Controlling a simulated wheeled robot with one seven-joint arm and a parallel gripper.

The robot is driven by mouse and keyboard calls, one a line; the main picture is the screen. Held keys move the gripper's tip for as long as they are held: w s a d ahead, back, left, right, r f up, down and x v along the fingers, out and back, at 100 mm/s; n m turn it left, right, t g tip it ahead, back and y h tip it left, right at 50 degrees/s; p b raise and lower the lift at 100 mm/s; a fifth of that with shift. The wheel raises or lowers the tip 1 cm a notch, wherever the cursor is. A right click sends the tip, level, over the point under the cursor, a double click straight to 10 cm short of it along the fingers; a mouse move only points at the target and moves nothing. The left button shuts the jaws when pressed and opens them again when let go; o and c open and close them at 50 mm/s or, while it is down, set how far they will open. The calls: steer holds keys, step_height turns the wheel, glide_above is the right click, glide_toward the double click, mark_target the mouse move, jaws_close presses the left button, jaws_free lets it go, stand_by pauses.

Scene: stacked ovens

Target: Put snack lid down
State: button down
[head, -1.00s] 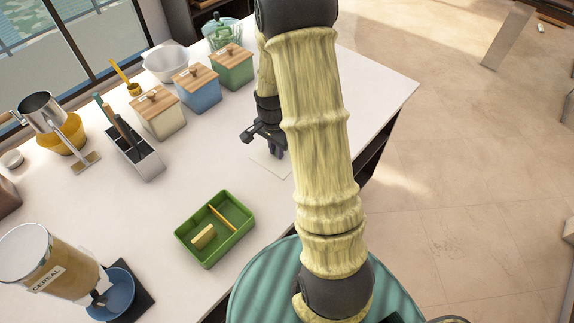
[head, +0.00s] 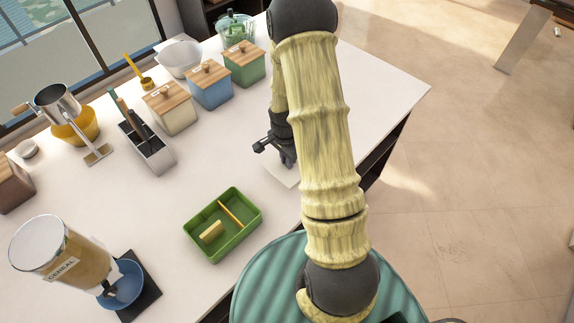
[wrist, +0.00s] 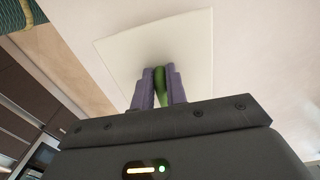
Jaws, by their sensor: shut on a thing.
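My gripper (head: 288,160) is over the white counter near its right edge, fingers pointing down. In the wrist view its purple fingertips (wrist: 160,82) are shut on a green handle (wrist: 160,88) of the snack lid, a thin pale square plate (wrist: 190,45). In the head view the lid (head: 284,176) shows as a faint sheet under the fingers, at or just above the counter; I cannot tell whether it touches. The open green snack box (head: 204,248) stands to the front left of the gripper, with a pale yellow block (head: 211,231) and a yellow stick (head: 231,214) inside.
Cream (head: 172,115), blue (head: 211,92) and green (head: 245,69) canisters with wooden lids stand behind left. A utensil holder (head: 150,150) and a cereal dispenser (head: 75,255) stand further left. The counter (head: 350,90) right of the arm is clear up to its edge.

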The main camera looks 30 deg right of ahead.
steer(key=shift+s+a, duration=0.1)
steer(key=shift+a, duration=0.05)
steer(key=f, duration=0.1)
steer(key=f+p, duration=0.1)
steer(key=f, duration=0.1)
steer(key=shift+s+d+f, duration=0.1)
steer(key=shift+s+d, duration=0.05)
steer(key=shift+d, duration=0.05)
steer(key=shift+a+f, duration=0.1)
steer(key=shift+f, duration=0.35)
steer(key=shift+f, duration=0.2)
steer(key=c, duration=1.4)
jaws_free()
steer(key=shift+r, duration=0.1)
